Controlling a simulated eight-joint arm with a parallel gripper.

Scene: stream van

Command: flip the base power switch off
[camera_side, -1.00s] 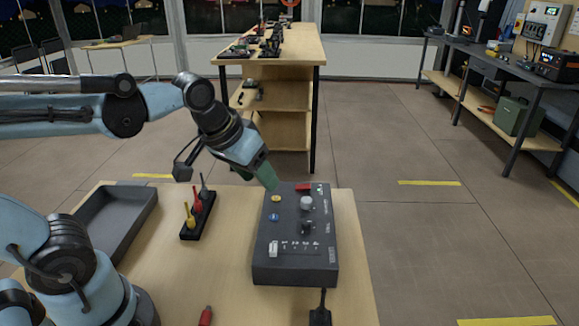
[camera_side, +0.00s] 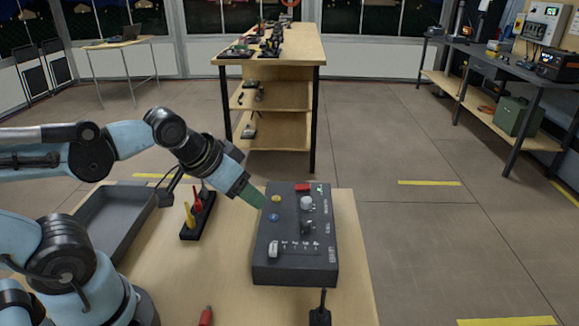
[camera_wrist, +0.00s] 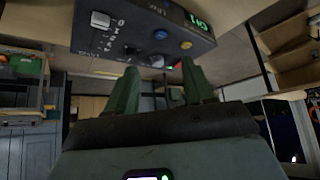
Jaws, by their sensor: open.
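A dark control box (camera_side: 290,265) lies on the wooden table. It also shows tilted at the top of the wrist view (camera_wrist: 145,20). A red switch (camera_side: 303,187) sits at its far edge beside a small lit green lamp (camera_side: 320,188). I cannot read which control is labelled base power. My gripper (camera_side: 262,202) has green fingers and is at the box's far left edge, near the yellow button (camera_side: 276,199); I cannot tell whether it touches. In the wrist view my gripper (camera_wrist: 160,68) is open with nothing between the fingers.
The box also bears a blue button (camera_side: 274,217), a grey round knob (camera_side: 306,204), a dark knob (camera_side: 306,227) and a white slider (camera_side: 273,249). A black rack (camera_side: 198,222) with coloured tools and a grey tray (camera_side: 112,222) stand to the left.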

